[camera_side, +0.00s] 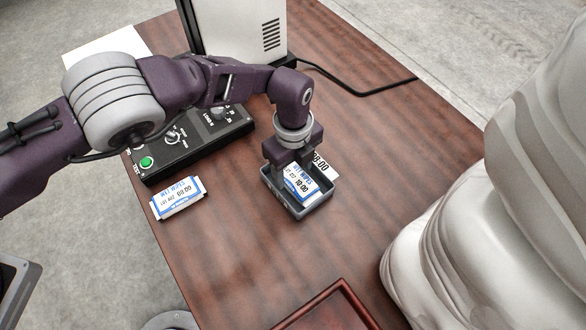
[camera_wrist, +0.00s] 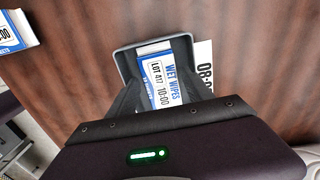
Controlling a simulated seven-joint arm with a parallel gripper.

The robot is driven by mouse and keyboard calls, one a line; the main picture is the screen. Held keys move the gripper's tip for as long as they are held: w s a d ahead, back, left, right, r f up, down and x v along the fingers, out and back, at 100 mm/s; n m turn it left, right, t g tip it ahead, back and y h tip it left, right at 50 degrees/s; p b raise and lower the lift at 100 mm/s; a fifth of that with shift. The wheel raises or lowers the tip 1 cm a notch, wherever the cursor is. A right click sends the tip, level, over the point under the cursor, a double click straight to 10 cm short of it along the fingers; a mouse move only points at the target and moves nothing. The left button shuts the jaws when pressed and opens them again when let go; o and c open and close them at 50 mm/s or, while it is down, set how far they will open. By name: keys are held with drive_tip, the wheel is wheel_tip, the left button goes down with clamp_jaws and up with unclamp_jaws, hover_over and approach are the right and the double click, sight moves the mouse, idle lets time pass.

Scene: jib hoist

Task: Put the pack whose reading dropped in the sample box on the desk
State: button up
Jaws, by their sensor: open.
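A white and blue wet wipes pack (camera_side: 299,183) marked 10:00 lies in a small grey open box on the desk; in the wrist view the pack (camera_wrist: 158,80) also reads LOT 417. My gripper (camera_side: 288,163) is over this grey box (camera_side: 312,211), its fingers open on either side of the pack and partly hiding it. Whether they touch it I cannot tell. A second, similar pack (camera_side: 178,198) lies on the desk to the left; its label is too small to read surely. A reddish-brown wooden tray (camera_side: 345,290) stands at the front edge of the side view, mostly cut off.
A white card (camera_side: 324,168) reading 08:00 sticks out beside the grey box. A black control panel (camera_side: 192,145) with a green button lies behind the left pack. A white machine (camera_side: 235,28) with a black cable stands at the back. White bulky shapes (camera_side: 500,190) fill the right.

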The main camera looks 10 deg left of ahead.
sight(293, 175)
wheel_tip(293, 175, up, 11)
drive_tip(key=shift+r, duration=0.1)
drive_tip(key=a+r+n+t+h, duration=0.2)
drive_tip(key=a+r+n, duration=1)
drive_tip(key=a+r, duration=0.8)
drive_tip(key=s+a+r+n+t, duration=0.1)
drive_tip(key=s+a+r+n, duration=0.35)
drive_tip(key=s, duration=0.35)
drive_tip(key=s+a+r+n+t, duration=0.1)
drive_tip(key=s+a+r+n, duration=0.2)
drive_tip(key=s+a+n, duration=0.3)
drive_tip(key=s+a+f+n+y, duration=0.1)
drive_tip(key=s+a+n, duration=0.1)
drive_tip(key=s, duration=0.3)
drive_tip(key=s+a+f+n+t+y, duration=0.1)
drive_tip(key=s+f, duration=0.1)
drive_tip(key=s, duration=0.2)
drive_tip(key=shift+s+a+f+n+t, duration=0.3)
drive_tip(key=shift+s+a+n, duration=0.05)
drive_tip(key=shift+s+a, duration=0.05)
